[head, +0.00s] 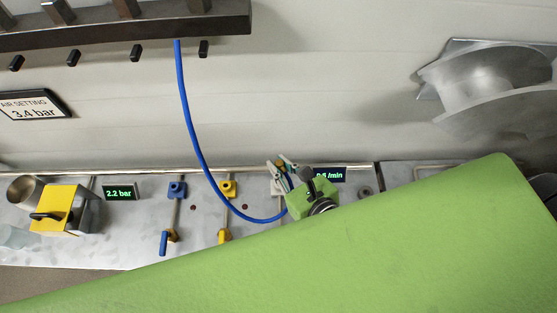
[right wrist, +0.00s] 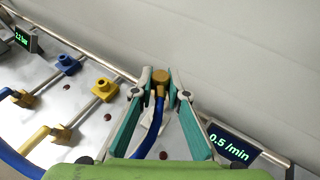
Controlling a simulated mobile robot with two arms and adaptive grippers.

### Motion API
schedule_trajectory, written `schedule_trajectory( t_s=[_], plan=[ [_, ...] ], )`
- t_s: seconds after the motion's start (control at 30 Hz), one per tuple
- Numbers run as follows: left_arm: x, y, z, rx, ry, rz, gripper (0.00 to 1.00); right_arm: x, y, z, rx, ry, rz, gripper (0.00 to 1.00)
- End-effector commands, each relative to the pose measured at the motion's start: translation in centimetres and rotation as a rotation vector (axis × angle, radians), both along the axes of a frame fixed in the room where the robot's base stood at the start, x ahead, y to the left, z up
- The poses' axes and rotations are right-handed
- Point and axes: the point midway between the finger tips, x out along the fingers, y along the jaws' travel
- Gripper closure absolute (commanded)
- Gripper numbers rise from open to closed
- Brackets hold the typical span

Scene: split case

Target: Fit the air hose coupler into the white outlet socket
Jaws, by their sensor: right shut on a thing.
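My right gripper (head: 281,163) is over the bench's back edge, at the white outlet socket (head: 276,187). In the right wrist view its teal fingers (right wrist: 160,88) are closed around the brass air hose coupler (right wrist: 160,76) at the end of the blue hose (head: 192,133). The coupler's brass end shows between the fingertips. The gripper hides most of the white socket in the head view; a white part (right wrist: 153,122) shows behind the hose in the right wrist view. I cannot tell whether the coupler touches the socket. My left gripper is not in view.
A blue outlet (head: 177,188) and a yellow outlet (head: 228,187) with levers stand left of the white one. Displays read 2.2 bar (head: 119,192) and 0.5 /min (right wrist: 231,147). A yellow block (head: 55,207) stands farther left. A sign (head: 34,105) reads 3.4 bar.

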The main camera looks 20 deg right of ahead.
Motion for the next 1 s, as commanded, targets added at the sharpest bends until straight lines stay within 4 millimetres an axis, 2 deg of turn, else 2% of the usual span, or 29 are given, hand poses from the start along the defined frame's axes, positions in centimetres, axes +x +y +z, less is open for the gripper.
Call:
schedule_trajectory(
  t_s=[0.17,0.33,0.4,0.7,1.0],
  plan=[
    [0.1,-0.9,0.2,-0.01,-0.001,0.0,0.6,0.0,0.0,0.1,-0.001,0.0,-0.002,1.0],
    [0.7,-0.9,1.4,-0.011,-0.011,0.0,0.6,-0.1,0.0,0.4,-0.001,0.007,-0.011,1.0],
    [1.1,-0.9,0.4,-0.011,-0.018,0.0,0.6,-0.1,-0.1,-0.9,-0.001,0.006,-0.012,1.0],
    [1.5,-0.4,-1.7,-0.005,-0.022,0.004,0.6,-0.1,-0.1,-3.9,-0.001,0.006,-0.013,1.0],
    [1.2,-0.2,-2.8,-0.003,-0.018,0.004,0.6,-0.1,0.0,-5.6,0.0,0.005,-0.012,1.0]
  ],
)
